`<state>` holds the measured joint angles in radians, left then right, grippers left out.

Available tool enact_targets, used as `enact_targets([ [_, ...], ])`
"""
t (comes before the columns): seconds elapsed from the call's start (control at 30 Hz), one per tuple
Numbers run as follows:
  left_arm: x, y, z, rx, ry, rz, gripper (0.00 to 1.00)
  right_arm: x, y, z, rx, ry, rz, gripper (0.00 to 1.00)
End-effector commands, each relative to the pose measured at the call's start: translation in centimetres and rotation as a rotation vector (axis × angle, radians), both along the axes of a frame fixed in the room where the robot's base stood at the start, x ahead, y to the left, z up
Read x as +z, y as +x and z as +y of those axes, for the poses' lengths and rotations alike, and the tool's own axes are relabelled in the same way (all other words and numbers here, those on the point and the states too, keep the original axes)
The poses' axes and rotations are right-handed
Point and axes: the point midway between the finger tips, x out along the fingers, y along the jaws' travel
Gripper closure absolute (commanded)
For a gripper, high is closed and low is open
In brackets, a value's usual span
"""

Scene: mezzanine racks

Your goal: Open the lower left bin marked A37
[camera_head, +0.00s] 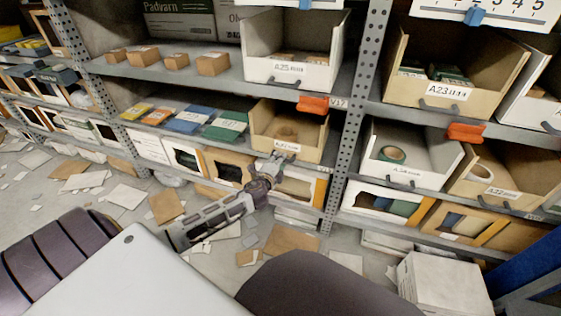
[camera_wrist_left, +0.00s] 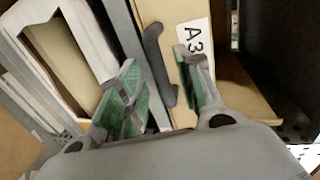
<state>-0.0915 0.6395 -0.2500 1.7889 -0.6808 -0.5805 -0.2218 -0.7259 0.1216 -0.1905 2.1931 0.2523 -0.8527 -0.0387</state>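My left gripper (camera_head: 270,165) is in front of a tan open-topped bin (camera_head: 262,125) on the middle shelf, at its lower front. In the left wrist view the bin's front panel (camera_wrist_left: 187,12) carries a white label (camera_wrist_left: 194,38) reading "A3", the rest hidden by a finger. A dark curved handle (camera_wrist_left: 158,62) is on that panel. The two green-padded fingers of my left gripper (camera_wrist_left: 158,88) are apart, with the handle between or just beyond them; I cannot tell whether they touch it. The bin looks closed in on the shelf. My right gripper is not in view.
An orange clip (camera_head: 313,104) sits on the shelf edge above the bin, beside a perforated upright (camera_head: 346,135). White-framed bins (camera_head: 300,183) stand on the shelf below. Papers litter the floor, and a white box (camera_head: 445,285) stands at lower right.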

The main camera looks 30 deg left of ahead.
Motion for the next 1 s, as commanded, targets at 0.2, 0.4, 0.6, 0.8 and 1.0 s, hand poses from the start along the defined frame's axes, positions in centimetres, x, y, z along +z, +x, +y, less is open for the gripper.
enact_targets([
  [0.2,-0.3,1.4,0.3,0.000,0.000,-0.001,0.65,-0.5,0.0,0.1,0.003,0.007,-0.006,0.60],
  [0.4,-0.4,1.9,0.5,0.000,0.000,0.000,0.65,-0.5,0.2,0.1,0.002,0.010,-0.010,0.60],
  [0.6,-0.4,2.0,0.5,0.000,0.000,0.000,0.65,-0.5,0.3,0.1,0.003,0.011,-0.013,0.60],
  [0.8,-0.4,2.0,0.5,0.000,0.000,0.000,0.72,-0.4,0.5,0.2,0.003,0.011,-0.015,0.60],
  [1.0,-0.4,2.0,0.5,0.000,0.000,0.000,0.98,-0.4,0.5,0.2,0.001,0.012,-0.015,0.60],
])
